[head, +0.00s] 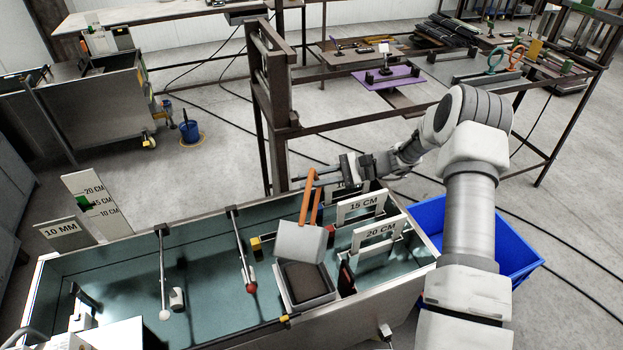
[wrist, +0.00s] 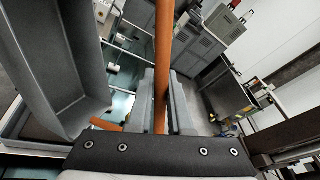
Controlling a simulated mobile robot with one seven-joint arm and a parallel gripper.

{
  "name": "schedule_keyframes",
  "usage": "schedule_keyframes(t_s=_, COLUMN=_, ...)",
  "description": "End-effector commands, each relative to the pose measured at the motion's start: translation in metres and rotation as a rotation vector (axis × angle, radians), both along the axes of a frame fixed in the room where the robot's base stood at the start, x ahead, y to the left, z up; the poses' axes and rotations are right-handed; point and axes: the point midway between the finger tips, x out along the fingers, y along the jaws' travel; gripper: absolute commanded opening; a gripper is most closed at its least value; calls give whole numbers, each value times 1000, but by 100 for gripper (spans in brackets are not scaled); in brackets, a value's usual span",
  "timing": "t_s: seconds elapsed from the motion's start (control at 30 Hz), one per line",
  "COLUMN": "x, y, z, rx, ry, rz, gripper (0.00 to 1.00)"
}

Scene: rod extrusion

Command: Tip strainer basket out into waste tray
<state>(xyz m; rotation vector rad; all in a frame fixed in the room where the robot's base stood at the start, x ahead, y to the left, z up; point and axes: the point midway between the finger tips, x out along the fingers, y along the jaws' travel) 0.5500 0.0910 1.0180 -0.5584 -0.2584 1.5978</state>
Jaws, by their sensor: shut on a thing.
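My gripper (head: 318,178) is shut on the orange handle (head: 308,200) of the grey strainer basket (head: 301,244). In the wrist view the handle (wrist: 162,55) stands between the two fingers (wrist: 165,105), and the basket (wrist: 60,60) hangs at the left with bare grey walls. The basket is tilted and held above a light-rimmed, square tray (head: 328,297) with a dark brown inside. It hides part of that tray. I cannot tell from the labels whether this is the waste tray, and the basket's full contents are not visible.
The tray is at the right part of a long tank (head: 205,285) with bluish liquid. A blue crate (head: 510,240) is on the floor beyond. Thin rods (head: 241,250) cross the tank at left.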

Motion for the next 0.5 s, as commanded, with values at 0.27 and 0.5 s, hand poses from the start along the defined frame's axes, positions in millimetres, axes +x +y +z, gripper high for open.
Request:
schedule_keyframes(t_s=0.27, x=-2, y=1, z=4, rx=-7, ry=-27, rz=1, gripper=0)
schedule_keyframes(t_s=0.5, x=-5, y=2, z=9, rx=-15, ry=-54, rz=0, gripper=0)
